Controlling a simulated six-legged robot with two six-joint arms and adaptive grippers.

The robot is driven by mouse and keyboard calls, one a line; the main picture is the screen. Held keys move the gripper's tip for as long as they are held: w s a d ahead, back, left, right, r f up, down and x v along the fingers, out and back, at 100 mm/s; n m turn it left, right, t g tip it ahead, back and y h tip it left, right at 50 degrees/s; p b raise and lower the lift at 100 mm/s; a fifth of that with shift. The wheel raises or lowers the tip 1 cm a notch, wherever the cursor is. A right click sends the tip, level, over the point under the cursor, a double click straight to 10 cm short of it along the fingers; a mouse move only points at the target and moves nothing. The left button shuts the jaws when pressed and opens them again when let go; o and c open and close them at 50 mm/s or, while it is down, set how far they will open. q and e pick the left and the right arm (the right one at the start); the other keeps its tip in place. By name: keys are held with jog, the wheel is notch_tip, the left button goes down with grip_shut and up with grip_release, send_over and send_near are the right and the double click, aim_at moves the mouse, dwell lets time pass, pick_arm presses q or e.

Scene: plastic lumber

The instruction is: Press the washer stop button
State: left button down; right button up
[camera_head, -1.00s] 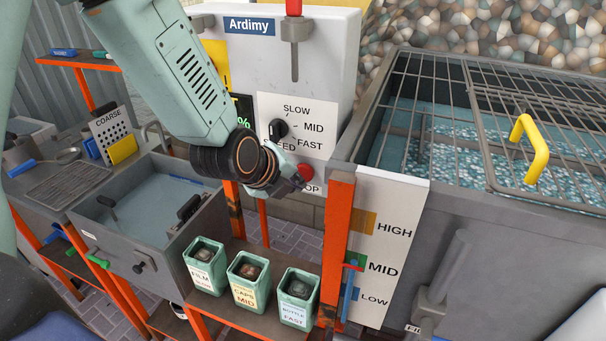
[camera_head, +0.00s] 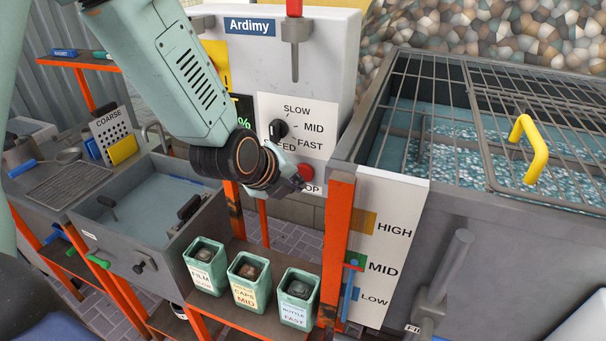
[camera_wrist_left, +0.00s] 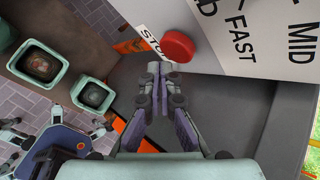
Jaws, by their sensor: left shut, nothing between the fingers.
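The red stop button (camera_head: 306,172) is on the white panel of the Ardimy machine (camera_head: 284,75), below the speed knob (camera_head: 279,129). My left gripper (camera_head: 299,182) is shut and empty, its fingertips beside the button and overlapping its lower left in the head view. In the left wrist view the red button (camera_wrist_left: 179,46) is just beyond the shut fingertips (camera_wrist_left: 160,68), beside the STOP label (camera_wrist_left: 151,38). I cannot tell whether they touch. My right gripper is not in view.
Three green bins (camera_head: 248,280) stand on the orange shelf below. A grey basin (camera_head: 150,215) of water is at left. A large tank with a wire grid lid (camera_head: 480,130) and yellow handle (camera_head: 529,148) is at right, behind a HIGH/MID/LOW board (camera_head: 384,245).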

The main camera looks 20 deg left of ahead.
pick_arm(q)
jog(key=shift+w, duration=0.15)
jog(key=shift+w, duration=0.35)
jog(key=shift+w+p, duration=0.3)
jog(key=shift+w, duration=0.2)
dwell(0.9)
jog(key=shift+s, duration=0.1)
jog(key=shift+s+p, duration=0.45)
jog(key=shift+s, duration=0.4)
jog(key=s+p, duration=0.2)
jog(key=s, duration=0.3)
jog(key=shift+d, duration=0.15)
